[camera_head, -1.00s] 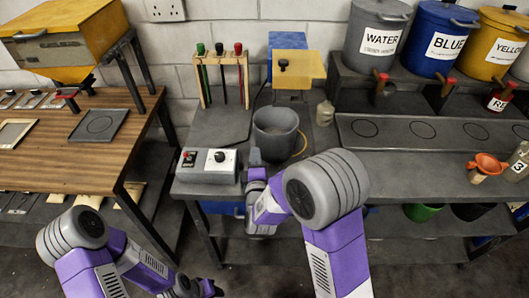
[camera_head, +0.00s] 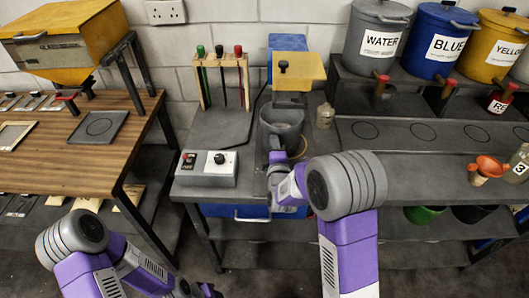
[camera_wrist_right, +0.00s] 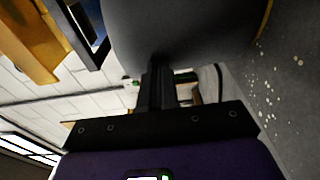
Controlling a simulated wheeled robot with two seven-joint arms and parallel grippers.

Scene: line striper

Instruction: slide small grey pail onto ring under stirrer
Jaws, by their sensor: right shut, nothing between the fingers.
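The small grey pail (camera_head: 281,125) stands upright on the grey bench, just in front of and below the stirrer's yellow head (camera_head: 300,67). An orange curved line (camera_head: 303,146), seemingly part of the ring, shows at the pail's right; the rest is hidden. My right gripper (camera_head: 277,158) is shut and empty at the pail's near side. In the right wrist view, its closed fingers (camera_wrist_right: 160,85) reach to the pail's dark wall (camera_wrist_right: 180,30) and appear to touch it. My left gripper (camera_head: 208,290) is low at the bottom edge, away from the bench; its jaws are too small to read.
A switch box (camera_head: 207,168) with a black knob sits left of the pail. A wooden rack (camera_head: 221,80) of colored-handled tools stands behind. A small clear bottle (camera_head: 325,115) stands right of the pail. Big labelled buckets (camera_head: 376,35) fill the back right shelf.

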